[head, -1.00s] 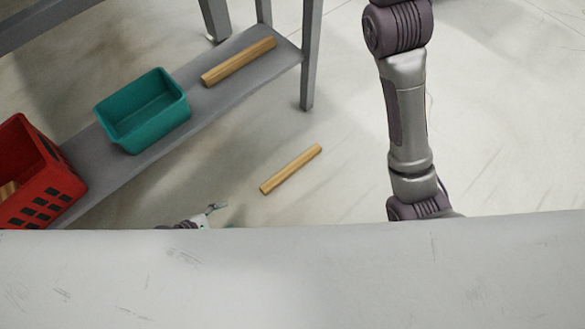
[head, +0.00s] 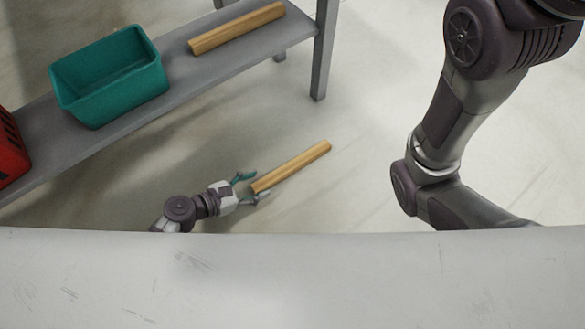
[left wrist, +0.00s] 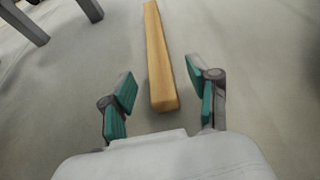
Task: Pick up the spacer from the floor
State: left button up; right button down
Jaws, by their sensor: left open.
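The spacer (head: 293,166) is a long light-wood bar lying on the floor in the head view. It also shows in the left wrist view (left wrist: 157,55), running away from the camera. My left gripper (head: 254,188) is open at the near-left end of the spacer. In the left wrist view its teal-padded fingers (left wrist: 160,98) stand either side of the near end, with a gap on both sides. I cannot tell how high the fingers are above the floor. My right gripper is not in view; the right arm shows at the right of the head view.
A grey shelf (head: 225,62) at upper left carries a teal bin (head: 112,82), another wooden bar (head: 237,27) and a red crate (head: 10,150). Its leg (head: 321,65) stands beyond the spacer. A pale surface (head: 300,280) fills the bottom of the head view. The floor right of the spacer is clear.

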aim_at(267, 180)
pick_arm(q)
jog(key=shift+w+d+f, duration=0.3)
jog(key=shift+w+d, duration=0.05)
jog(key=shift+d, duration=0.1)
jog(key=b+x, duration=0.3)
jog(key=x, duration=0.1)
jog(key=shift+w+a+f+b, duration=0.1)
jog(key=shift+f+b, duration=0.3)
jog(key=shift+w+d, duration=0.25)
jog(key=shift+d, duration=0.1)
grip_shut()
